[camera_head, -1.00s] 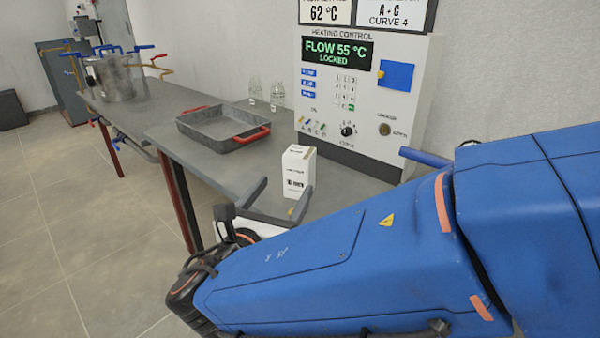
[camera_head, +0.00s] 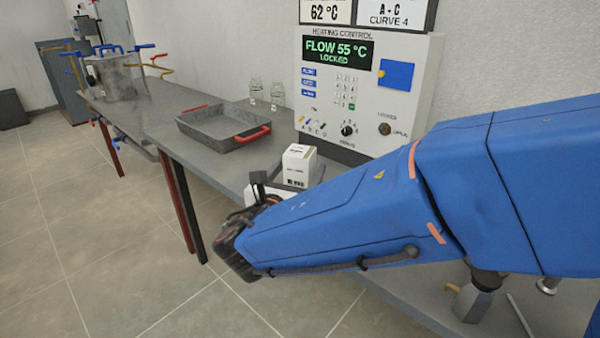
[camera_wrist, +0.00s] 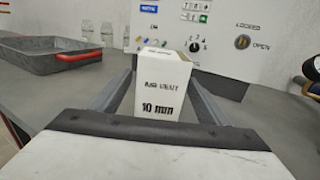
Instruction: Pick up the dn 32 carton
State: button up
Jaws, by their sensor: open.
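A white carton (camera_head: 299,160) stands upright on the grey bench, in front of the heating control panel. In the wrist view the carton (camera_wrist: 158,88) reads "10 mm", with a smaller line I cannot read surely; no "DN 32" is legible on it. No other carton is in view. My gripper (camera_wrist: 160,80) is open, with one grey finger on each side of the carton and gaps visible between. In the head view my arm hides the carton's lower part and much of the gripper.
A grey tray with red handles (camera_head: 213,142) lies left of the carton on the bench (camera_head: 165,133). Glass jars (camera_head: 277,95) stand behind it by the wall. The heating control panel (camera_head: 345,120) rises close behind the carton. A steel pot (camera_head: 115,78) stands at the far left.

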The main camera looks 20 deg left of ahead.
jog(key=shift+w, duration=0.4)
jog(key=c, duration=1.3)
jog(key=shift+o, duration=0.2)
jog(key=shift+r, duration=0.1)
